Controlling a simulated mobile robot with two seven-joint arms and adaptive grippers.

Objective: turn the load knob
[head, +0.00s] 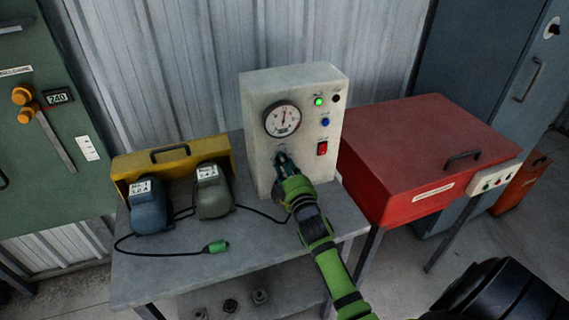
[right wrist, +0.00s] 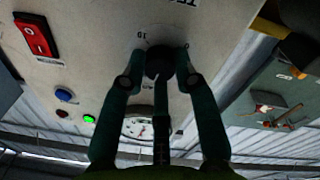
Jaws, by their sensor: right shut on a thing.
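The load knob (right wrist: 160,62) is a dark round knob on the front of the pale grey control box (head: 262,96). In the right wrist view it sits between the fingertips of my right gripper (right wrist: 160,68), which is shut on it. Scale marks show around the knob, one reading 10. In the head view my right gripper (head: 285,168) reaches the lower front of the box and hides the knob. My left gripper is not in view.
The box carries a round gauge (head: 283,120), a lit green lamp (head: 318,101), a blue button (head: 325,122) and a red switch (head: 322,148). Two motors (head: 149,207) (head: 213,192), a yellow case (head: 172,161) and a cable with a green plug (head: 217,247) share the bench. A red chest (head: 425,150) stands right.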

